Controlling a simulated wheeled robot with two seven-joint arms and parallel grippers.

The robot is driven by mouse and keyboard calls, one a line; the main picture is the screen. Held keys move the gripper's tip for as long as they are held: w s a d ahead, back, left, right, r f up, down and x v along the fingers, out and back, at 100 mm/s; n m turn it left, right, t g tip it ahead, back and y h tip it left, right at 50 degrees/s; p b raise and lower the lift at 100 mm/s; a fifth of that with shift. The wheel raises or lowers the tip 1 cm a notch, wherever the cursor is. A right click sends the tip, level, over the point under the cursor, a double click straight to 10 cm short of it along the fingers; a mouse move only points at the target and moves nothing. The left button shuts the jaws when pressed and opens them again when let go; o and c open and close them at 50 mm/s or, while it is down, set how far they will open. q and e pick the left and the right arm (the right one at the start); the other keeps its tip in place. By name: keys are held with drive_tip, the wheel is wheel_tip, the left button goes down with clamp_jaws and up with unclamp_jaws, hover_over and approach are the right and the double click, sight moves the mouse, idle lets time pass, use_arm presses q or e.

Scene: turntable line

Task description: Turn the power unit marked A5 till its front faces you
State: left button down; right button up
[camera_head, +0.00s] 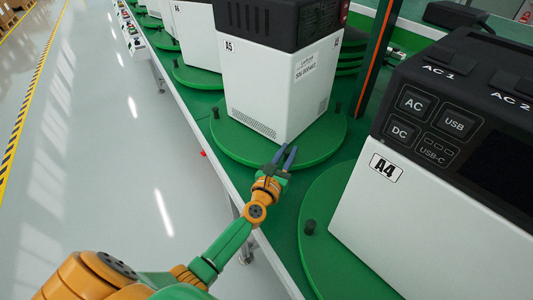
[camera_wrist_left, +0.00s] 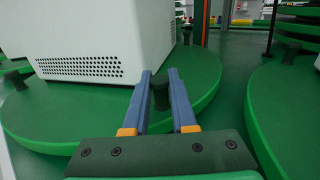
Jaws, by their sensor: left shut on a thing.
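The power unit A5 (camera_head: 262,85) is a white box with a black top, standing upright on a round green turntable (camera_head: 235,143). Two plain white sides with vent holes show in the head view, one with a serial-number sticker; no button panel like A4's shows on them. In the left wrist view its lower white part (camera_wrist_left: 95,35) stands left of my fingers. My left gripper (camera_head: 284,157) is at the turntable's near rim, its blue fingers (camera_wrist_left: 161,90) shut on a black peg (camera_wrist_left: 160,95) of the turntable. My right gripper is not in view.
Unit A4 (camera_head: 400,215) stands close at the right on its own turntable (camera_head: 316,215), its buttons showing. A dark post with an orange stripe (camera_head: 375,60) rises behind A5. More units stand farther along the line. The grey floor (camera_head: 110,150) at the left is clear.

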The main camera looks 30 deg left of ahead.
sight(303, 158)
use_arm(q)
drive_tip(key=w+d, duration=0.1)
drive_tip(key=d, duration=0.1)
drive_tip(key=w+d+b, duration=0.1)
drive_tip(key=w+d, duration=0.1)
drive_tip(key=shift+f+b, duration=0.15)
drive_tip(key=shift+b, duration=0.15)
drive_tip(key=shift+w+d+b, duration=0.45)
drive_tip(key=shift+w+d, duration=0.25)
drive_tip(key=shift+w, duration=0.25)
drive_tip(key=c, duration=0.7)
unclamp_jaws()
drive_tip(key=shift+c, duration=0.2)
drive_tip(key=shift+s, duration=0.25)
drive_tip(key=s+p, duration=0.1)
drive_tip(key=s, duration=0.4)
drive_tip(key=shift+s+d+p, duration=0.2)
drive_tip(key=shift+s+p, duration=0.1)
drive_tip(key=shift+p, duration=0.1)
drive_tip(key=shift+s+d, duration=0.1)
drive_tip(key=shift+s, duration=0.35)
